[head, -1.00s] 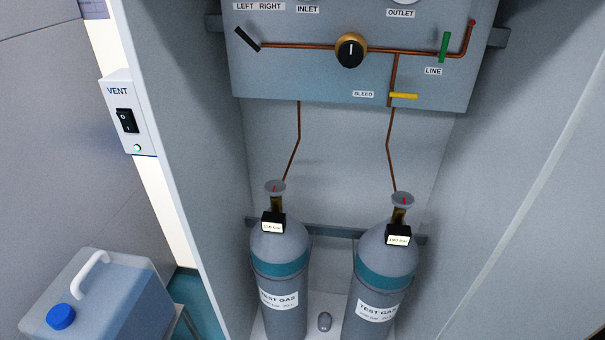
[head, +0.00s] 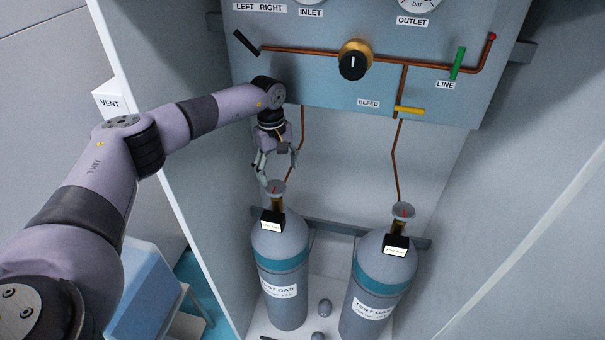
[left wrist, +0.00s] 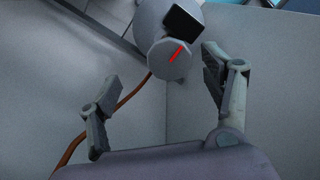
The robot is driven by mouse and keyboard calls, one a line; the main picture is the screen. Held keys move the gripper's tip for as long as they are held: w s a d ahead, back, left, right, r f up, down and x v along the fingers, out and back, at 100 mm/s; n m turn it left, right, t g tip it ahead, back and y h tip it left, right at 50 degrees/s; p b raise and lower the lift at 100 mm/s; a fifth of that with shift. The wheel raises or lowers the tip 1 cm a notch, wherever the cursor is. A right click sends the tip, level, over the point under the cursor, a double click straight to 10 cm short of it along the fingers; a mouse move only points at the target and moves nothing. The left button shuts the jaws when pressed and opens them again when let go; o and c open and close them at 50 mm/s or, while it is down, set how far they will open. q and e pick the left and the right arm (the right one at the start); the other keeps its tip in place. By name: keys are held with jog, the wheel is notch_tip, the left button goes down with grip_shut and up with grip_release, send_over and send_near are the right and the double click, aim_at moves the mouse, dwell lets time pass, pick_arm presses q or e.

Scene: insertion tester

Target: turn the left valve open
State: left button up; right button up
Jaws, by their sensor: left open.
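The left valve (head: 276,188) is a round grey handwheel with a red mark, on top of the left gas cylinder (head: 280,245). My left gripper (head: 276,180) is open and points down just above the valve. In the left wrist view the valve (left wrist: 169,60) lies beyond and between the spread fingers (left wrist: 158,85); neither finger appears to touch it. Its red mark slants up to the right. The right cylinder's valve (head: 403,211) stands apart to the right. My right gripper is not in view.
The panel (head: 330,85) above holds a black regulator knob (head: 352,66), a green line lever (head: 458,63) and a yellow bleed lever (head: 410,110). A copper pipe (head: 303,130) runs close to my left gripper. Cabinet walls bound both sides. The VENT box (head: 109,103) is partly hidden.

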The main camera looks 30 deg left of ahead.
aim_at(275, 186)
pick_arm(q)
jog(key=shift+w+a+r+m+y, duration=0.1)
jog(key=shift+a+r+m+y, duration=0.2)
jog(key=shift+a+r, duration=0.25)
jog(key=shift+a+f, duration=0.1)
jog(key=shift+f, duration=0.05)
notch_tip(275, 186, down, 6)
jog(key=p, duration=0.3)
jog(key=shift+f, duration=0.45)
jog(key=shift+s, duration=0.2)
jog(key=shift+c, duration=0.2)
jog(key=shift+c, duration=0.7)
jog(key=c, duration=1)
